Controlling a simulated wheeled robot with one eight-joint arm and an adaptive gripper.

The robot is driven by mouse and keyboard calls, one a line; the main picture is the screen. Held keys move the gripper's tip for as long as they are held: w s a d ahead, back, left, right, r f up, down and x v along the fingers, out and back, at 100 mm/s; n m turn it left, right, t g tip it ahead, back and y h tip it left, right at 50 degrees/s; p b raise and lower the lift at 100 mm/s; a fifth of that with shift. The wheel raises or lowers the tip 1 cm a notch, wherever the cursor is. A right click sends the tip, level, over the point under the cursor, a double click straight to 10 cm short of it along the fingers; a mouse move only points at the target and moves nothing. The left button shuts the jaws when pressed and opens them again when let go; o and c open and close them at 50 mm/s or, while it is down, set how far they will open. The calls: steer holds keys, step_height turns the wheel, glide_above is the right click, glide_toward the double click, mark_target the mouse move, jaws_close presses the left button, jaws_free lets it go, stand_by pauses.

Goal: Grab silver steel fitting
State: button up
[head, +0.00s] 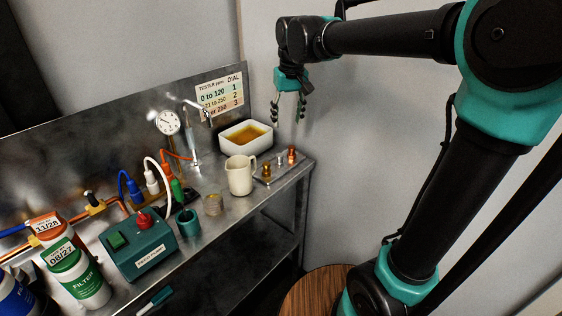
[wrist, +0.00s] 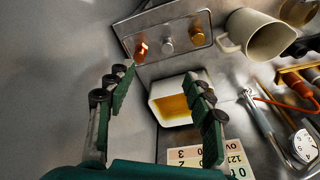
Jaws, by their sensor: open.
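The silver steel fitting (head: 280,161) stands in the middle of a small metal plate (head: 262,182) at the right end of the bench. The silver fitting also shows in the wrist view (wrist: 167,45), between a copper-coloured fitting (wrist: 141,50) and a brass fitting (wrist: 198,30). My gripper (head: 288,113) is open and empty, pointing down, well above the bench's right end. In the wrist view its two green fingers (wrist: 158,82) are spread apart, with the fittings beyond their tips. My gripper touches none of the fittings.
A cream pitcher (head: 240,177) stands just left of the plate. A white basin of amber liquid (head: 233,142) is behind it, below a dial chart (head: 220,93). A gauge (head: 168,122), hoses and a green box (head: 138,246) fill the left. The bench's right edge is close to the plate.

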steer(key=a+r, duration=0.1)
glide_above(280, 155)
step_height(280, 155, down, 11)
steer(key=shift+f, duration=0.15)
steer(key=shift+w+f, duration=0.1)
steer(key=shift+f, duration=2.7)
steer(key=shift+c, duration=0.4)
jaws_close()
steer(key=shift+r, duration=0.2)
